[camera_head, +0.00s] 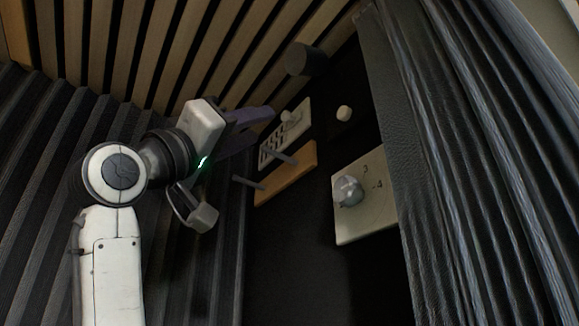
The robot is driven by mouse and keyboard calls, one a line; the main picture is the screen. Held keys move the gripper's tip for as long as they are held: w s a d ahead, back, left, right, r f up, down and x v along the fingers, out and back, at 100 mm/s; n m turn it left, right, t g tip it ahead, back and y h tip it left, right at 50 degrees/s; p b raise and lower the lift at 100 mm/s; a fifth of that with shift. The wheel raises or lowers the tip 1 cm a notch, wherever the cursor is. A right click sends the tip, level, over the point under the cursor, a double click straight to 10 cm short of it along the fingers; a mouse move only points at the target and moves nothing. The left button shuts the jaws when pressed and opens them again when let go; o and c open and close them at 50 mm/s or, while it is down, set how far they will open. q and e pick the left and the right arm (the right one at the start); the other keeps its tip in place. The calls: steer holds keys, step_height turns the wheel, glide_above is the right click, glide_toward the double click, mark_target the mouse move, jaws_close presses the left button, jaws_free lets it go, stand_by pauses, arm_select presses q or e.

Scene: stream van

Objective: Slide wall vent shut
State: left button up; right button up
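The wall vent (299,127) is a small pale plate with dark slots, on the dark wall panel right of centre. A small round light knob (290,117) sits on its upper part. Several slots show dark at its lower left. My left gripper (264,124) reaches in from the left, with its dark purplish fingers pointing right toward the vent. The fingertips look apart, with nothing visible between them. They appear close to the vent's left edge, but I cannot tell whether they touch it. My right gripper is out of view.
Below the vent is a wooden board (299,170) with two grey pegs sticking out. A pale dial plate (370,216) with a grey knob is lower right. A white knob (344,113) and a dark cylinder (305,60) are nearby. A dark curtain (470,150) hangs at right.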

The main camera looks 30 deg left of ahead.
mark_target(283, 116)
arm_select(q)
steer(key=p+x, duration=0.3)
steer(key=x, duration=0.4)
steer(key=shift+d+r, duration=0.1)
steer(key=shift+r, duration=0.2)
steer(key=shift+w+r+p, duration=0.25)
steer(key=shift+w+p, duration=0.1)
steer(key=shift+w+d+r, duration=0.1)
steer(key=shift+w+d, duration=0.05)
steer(key=shift+w, duration=0.15)
